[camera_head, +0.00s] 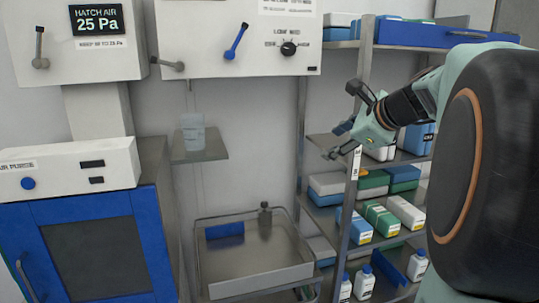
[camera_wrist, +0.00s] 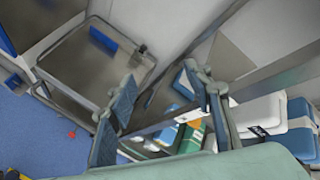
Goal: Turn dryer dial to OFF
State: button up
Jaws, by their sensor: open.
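A round black dial (camera_head: 289,48) with a white pointer mark sits on the lower right of a white wall panel (camera_head: 215,58). Small labels flank it, too blurred to read, so I cannot tell its setting. No label naming a dryer is legible. My gripper (camera_head: 338,140) is open and empty, below and to the right of the dial, in front of the shelf rack and apart from the panel. In the wrist view my gripper (camera_wrist: 160,75) has its two fingers spread, with shelving behind. The dial does not show there.
A blue lever (camera_head: 236,41) and a grey lever (camera_head: 168,64) are on the same panel. A shelf rack (camera_head: 357,150) with boxes and bottles stands behind my gripper. A metal basin (camera_head: 252,285) is below. A white box with a blue knob (camera_head: 28,183) is at left.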

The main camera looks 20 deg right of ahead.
jog(key=shift+n+g, duration=0.4)
jog(key=shift+g, duration=0.3)
jog(key=shift+s+d+f, duration=0.15)
jog(key=shift+s+f, duration=0.5)
jog(key=shift+f, duration=0.3)
jog(key=shift+s+d+f, duration=0.1)
jog(key=shift+s+f, duration=0.55)
jog(key=shift+f, duration=0.3)
